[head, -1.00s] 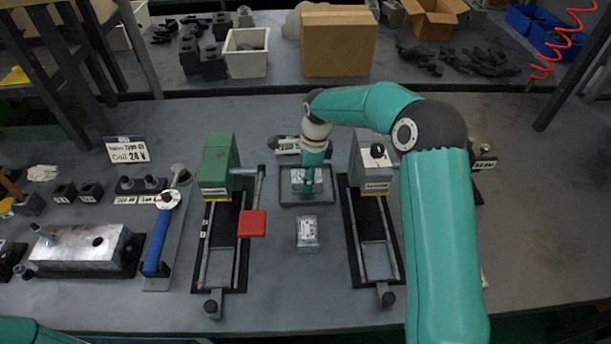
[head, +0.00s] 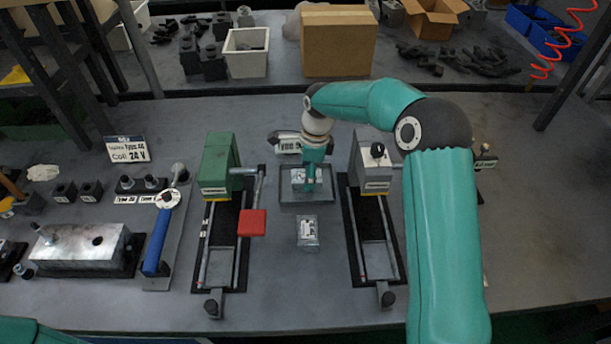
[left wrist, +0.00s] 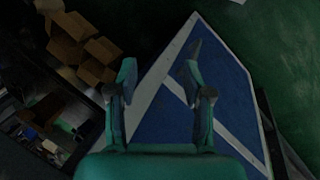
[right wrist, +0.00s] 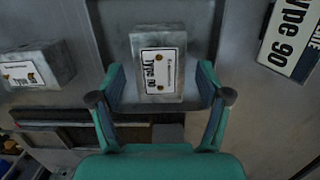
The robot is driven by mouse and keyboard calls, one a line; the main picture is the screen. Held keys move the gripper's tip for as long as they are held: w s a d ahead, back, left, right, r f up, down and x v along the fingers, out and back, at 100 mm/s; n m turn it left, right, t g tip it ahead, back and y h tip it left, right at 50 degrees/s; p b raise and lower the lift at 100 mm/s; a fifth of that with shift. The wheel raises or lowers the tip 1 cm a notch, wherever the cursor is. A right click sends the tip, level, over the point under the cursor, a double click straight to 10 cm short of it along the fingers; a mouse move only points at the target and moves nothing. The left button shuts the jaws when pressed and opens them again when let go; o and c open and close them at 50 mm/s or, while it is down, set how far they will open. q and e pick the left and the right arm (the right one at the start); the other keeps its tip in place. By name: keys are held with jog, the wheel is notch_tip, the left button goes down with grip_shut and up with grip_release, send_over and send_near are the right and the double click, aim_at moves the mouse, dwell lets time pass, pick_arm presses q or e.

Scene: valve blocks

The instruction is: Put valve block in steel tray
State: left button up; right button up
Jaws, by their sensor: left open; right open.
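A grey metal valve block (head: 299,176) with a white label lies in the shallow steel tray (head: 308,203) in the head view, partly hidden by my right gripper (head: 310,187). The right wrist view shows this valve block (right wrist: 160,65), labelled Type 90, between and just beyond the open fingers of my right gripper (right wrist: 160,85). A gap shows on each side of it. A second valve block (head: 308,233) lies on the table in front of the tray. My left gripper (left wrist: 160,75) is open and empty, away from the table.
A green fixture (head: 215,165) with a red pad (head: 252,223) stands left of the tray, and a grey fixture (head: 370,165) stands right of it. A Type 90 sign (head: 289,146) stands behind the tray. The front right of the table is clear.

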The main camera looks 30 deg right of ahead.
notch_tip(320, 180, up, 11)
jog(key=d, duration=0.1)
jog(key=shift+s+f, duration=0.2)
jog(key=shift+s, duration=0.1)
dwell(0.4)
